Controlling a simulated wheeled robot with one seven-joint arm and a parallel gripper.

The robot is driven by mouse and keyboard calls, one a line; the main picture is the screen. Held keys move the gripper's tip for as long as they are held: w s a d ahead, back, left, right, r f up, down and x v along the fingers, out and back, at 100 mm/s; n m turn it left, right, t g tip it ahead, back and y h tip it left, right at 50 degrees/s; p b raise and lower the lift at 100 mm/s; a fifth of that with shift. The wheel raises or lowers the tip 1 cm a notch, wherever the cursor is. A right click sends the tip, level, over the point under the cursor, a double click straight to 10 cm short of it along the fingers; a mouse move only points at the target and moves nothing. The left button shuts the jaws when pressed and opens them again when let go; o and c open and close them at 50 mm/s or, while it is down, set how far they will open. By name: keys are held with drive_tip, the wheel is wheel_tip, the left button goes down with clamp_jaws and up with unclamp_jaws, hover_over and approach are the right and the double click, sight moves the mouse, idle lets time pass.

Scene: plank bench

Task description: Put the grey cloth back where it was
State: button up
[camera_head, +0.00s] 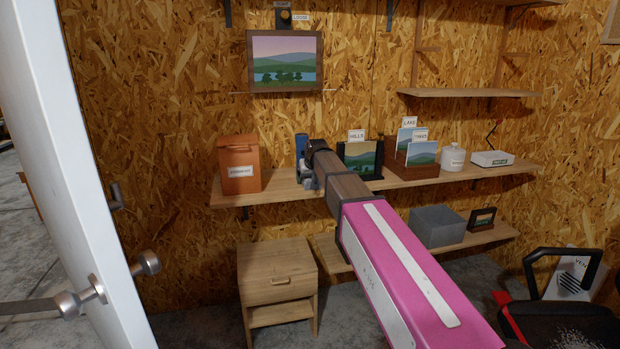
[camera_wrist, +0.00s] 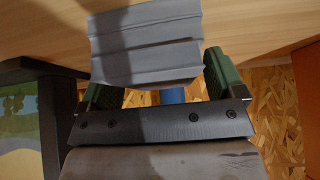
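The grey cloth (camera_wrist: 145,45) is a folded pad with layered edges. In the wrist view it fills the space between the green fingers of my gripper (camera_wrist: 163,80), which look closed against its sides. In the head view my gripper (camera_head: 306,166) is at the left part of the long wooden shelf (camera_head: 400,181), mostly hidden behind my arm. A little grey shows there. The cloth appears close to the shelf; contact with it cannot be told.
A blue cylinder (camera_head: 301,146) stands close behind my gripper. An orange-brown box (camera_head: 240,160) is to the left, and a dark holder with the HILLS card (camera_head: 361,160) to the right.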

drive_tip(key=shift+r, duration=0.1)
drive_tip(key=v, duration=1.2)
drive_tip(key=s+d+f+g, duration=0.1)
drive_tip(key=s+d+f, duration=0.25)
drive_tip(key=f, duration=0.35)
drive_tip(key=s+d+f+m+g+h, duration=0.1)
drive_tip(key=s+d+f, duration=0.25)
drive_tip(key=f, duration=0.25)
drive_tip(key=s+d+f+g, duration=0.1)
drive_tip(key=s+d+f, duration=0.25)
drive_tip(key=f, duration=0.35)
drive_tip(key=s+d+f+m+g, duration=0.1)
drive_tip(key=s+d+f, duration=0.4)
drive_tip(key=s+f, duration=0.3)
drive_tip(key=s+d+f+m+g, duration=0.1)
drive_tip(key=s+d+f+g, duration=0.1)
drive_tip(key=s+d+f, duration=0.4)
drive_tip(key=s+f, duration=0.2)
drive_tip(key=s, duration=0.1)
drive_tip(key=shift+f+h, duration=0.25)
drive_tip(key=shift+h, duration=0.15)
drive_tip(key=shift+s+d, duration=0.1)
